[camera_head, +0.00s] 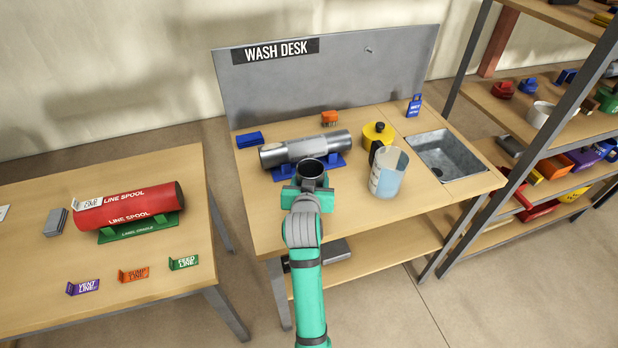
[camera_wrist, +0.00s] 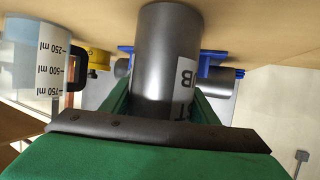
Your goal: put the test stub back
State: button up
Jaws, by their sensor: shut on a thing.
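The test stub (camera_head: 312,170) is a short dark grey pipe with an open top end. My gripper (camera_head: 308,190) is shut on it and holds it in front of the silver pipe at the wash desk. The test stub (camera_wrist: 165,55) fills the middle of the wrist view, with part of a white label ending in "UB". The label is partly hidden, and I cannot tell whether the stub touches the desk. The silver pipe (camera_head: 300,148) lies in a blue cradle (camera_head: 335,162) just behind the stub.
A red line spool (camera_head: 130,207) lies on the left table. Shelves (camera_head: 560,100) stand at right.

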jog(key=shift+d+f, duration=0.1)
jog(key=o, duration=1.7)
jog(key=shift+f, duration=0.1)
jog(key=shift+s+r, duration=0.2)
jog(key=shift+r, duration=0.05)
jog(key=v, duration=1.1)
jog(key=shift+s, duration=0.3)
